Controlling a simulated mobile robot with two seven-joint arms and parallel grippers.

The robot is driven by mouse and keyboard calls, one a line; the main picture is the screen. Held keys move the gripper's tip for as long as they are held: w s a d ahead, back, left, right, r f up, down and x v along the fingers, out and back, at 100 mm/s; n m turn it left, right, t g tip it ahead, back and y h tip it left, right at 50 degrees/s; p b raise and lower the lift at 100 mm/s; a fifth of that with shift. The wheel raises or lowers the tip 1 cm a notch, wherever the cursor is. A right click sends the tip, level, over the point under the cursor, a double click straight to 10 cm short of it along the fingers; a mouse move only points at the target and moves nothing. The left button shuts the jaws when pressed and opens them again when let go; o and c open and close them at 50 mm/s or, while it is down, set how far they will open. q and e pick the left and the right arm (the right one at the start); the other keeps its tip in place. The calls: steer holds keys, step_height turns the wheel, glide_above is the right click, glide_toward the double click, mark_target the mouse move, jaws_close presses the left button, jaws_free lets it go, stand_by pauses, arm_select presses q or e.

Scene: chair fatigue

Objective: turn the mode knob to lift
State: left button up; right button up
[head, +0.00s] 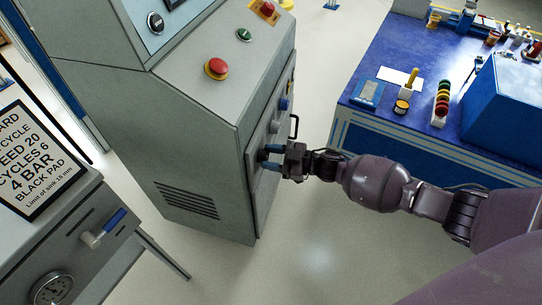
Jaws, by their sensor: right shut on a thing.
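The grey control cabinet (195,120) stands in the middle of the head view. Its side panel on the right carries a column of knobs, seen at a steep angle. My right gripper (270,157) reaches in from the right and is shut on a knob on this panel. The fingers mostly hide that knob, so its pointer and the mode labels cannot be read. A blue knob (284,104) sits higher on the same panel. My left gripper is not in view.
A red mushroom button (216,68) and a green button (244,34) are on the cabinet's sloped top. A blue workbench (420,125) with small parts stands at right. A blue-handled valve (103,229) and a gauge (52,288) are at lower left. The floor between is clear.

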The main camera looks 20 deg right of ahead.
steer(key=n, duration=0.3)
arm_select(q)
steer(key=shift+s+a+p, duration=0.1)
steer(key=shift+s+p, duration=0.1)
steer(key=shift+p, duration=0.1)
arm_select(e)
steer(key=shift+n+h, duration=0.3)
steer(key=shift+n, duration=1.2)
steer(key=o, duration=0.9)
arm_select(q)
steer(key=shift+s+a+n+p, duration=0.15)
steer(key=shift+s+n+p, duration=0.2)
steer(key=shift+p, duration=0.35)
arm_select(e)
steer(key=v, duration=1.1)
steer(key=shift+a, duration=0.1)
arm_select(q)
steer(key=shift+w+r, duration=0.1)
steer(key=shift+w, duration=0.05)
